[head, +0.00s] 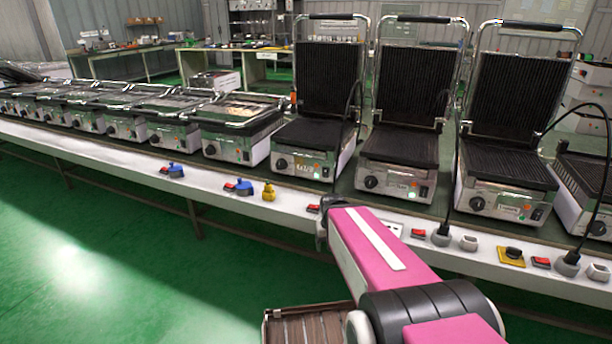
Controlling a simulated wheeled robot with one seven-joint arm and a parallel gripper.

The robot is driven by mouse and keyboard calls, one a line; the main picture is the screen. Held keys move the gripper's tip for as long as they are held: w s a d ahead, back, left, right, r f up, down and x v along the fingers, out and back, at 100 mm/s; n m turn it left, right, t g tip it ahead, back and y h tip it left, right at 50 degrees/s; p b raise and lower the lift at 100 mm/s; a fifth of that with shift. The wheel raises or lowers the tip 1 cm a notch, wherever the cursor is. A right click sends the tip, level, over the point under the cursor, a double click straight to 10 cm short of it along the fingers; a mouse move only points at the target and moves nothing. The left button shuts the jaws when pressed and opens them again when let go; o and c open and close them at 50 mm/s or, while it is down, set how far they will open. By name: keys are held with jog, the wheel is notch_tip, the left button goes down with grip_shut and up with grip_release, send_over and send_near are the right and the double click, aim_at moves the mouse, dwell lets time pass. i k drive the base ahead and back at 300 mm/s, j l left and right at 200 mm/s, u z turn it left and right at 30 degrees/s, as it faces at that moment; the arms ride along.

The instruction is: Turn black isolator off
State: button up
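The black isolator (513,252) looks like a black rotary knob on a yellow plate. It is on the white front rail of the long bench, at the right. It is small in this view, so I cannot tell which way its knob is turned. My pink arm reaches from the lower right up to the rail's middle, left of the black isolator and apart from it. My gripper does not show, and I cannot tell whether it is hidden behind the arm or out of frame.
Contact grills (400,150) crowd the bench, three with raised lids. Green floor (100,250) is clear at the left.

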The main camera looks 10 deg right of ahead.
aim_at(514, 254)
jog(key=j+z, duration=0.75)
jog(key=z, duration=0.6)
jog(key=i+l+z, duration=0.15)
jog(key=l+z, duration=0.2)
jog(key=i+l+z, duration=0.3)
jog(key=k+l, duration=0.15)
jog(key=k, duration=0.5)
